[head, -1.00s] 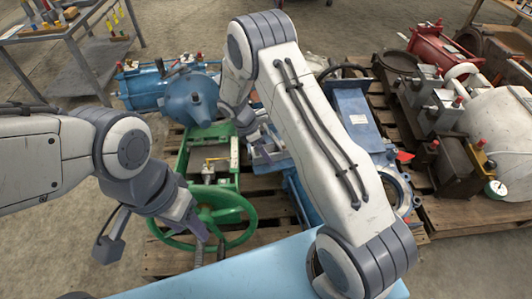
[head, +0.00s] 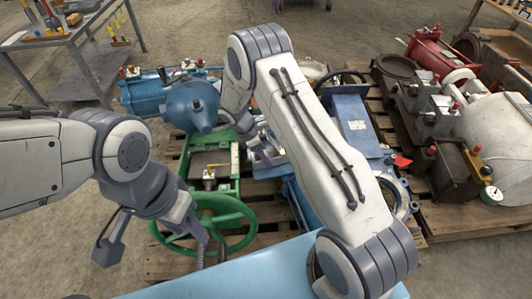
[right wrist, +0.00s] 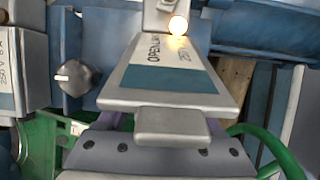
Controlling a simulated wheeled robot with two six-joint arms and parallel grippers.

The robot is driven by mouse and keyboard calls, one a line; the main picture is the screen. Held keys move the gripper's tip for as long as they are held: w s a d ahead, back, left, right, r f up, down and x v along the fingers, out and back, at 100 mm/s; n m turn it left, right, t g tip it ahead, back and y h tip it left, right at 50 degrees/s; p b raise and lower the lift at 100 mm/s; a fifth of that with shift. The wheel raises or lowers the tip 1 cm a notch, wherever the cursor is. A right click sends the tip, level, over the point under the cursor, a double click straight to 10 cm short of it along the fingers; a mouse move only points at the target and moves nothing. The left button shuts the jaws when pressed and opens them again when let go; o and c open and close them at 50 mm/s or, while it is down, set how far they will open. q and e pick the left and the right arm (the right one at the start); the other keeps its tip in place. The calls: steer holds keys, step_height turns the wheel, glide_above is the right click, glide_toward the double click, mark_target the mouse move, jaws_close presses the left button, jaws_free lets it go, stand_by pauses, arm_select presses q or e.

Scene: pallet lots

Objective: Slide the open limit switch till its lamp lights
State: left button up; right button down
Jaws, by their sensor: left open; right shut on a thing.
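The open limit switch (right wrist: 168,75) is a grey metal box with a white and blue label whose visible letters begin "OPEN LI"; it fills the middle of the right wrist view. A round lamp (right wrist: 178,25) at its far end glows warm yellow-white. My right gripper (head: 264,152) is shut on the switch; in the right wrist view its fingers are mostly hidden behind the box. In the head view the switch is too small and covered to make out. My left gripper (head: 152,246) is open and empty, in front of the green handwheel (head: 250,222).
A green valve frame (head: 208,185) and blue actuators (head: 190,103) crowd the pallet around my right gripper. A dark knob (right wrist: 72,77) sits left of the switch. A second pallet with a red cylinder (head: 437,52) stands at right. Bare floor lies at left.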

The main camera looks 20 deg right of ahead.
steer(key=shift+w, duration=0.1)
steer(key=shift+c, duration=0.2)
jaws_free()
steer(key=p+v, duration=0.4)
steer(key=v, duration=0.6)
steer(key=shift+a+r+p, duration=0.15)
steer(key=shift+r+p, duration=0.1)
steer(key=shift+p, duration=0.05)
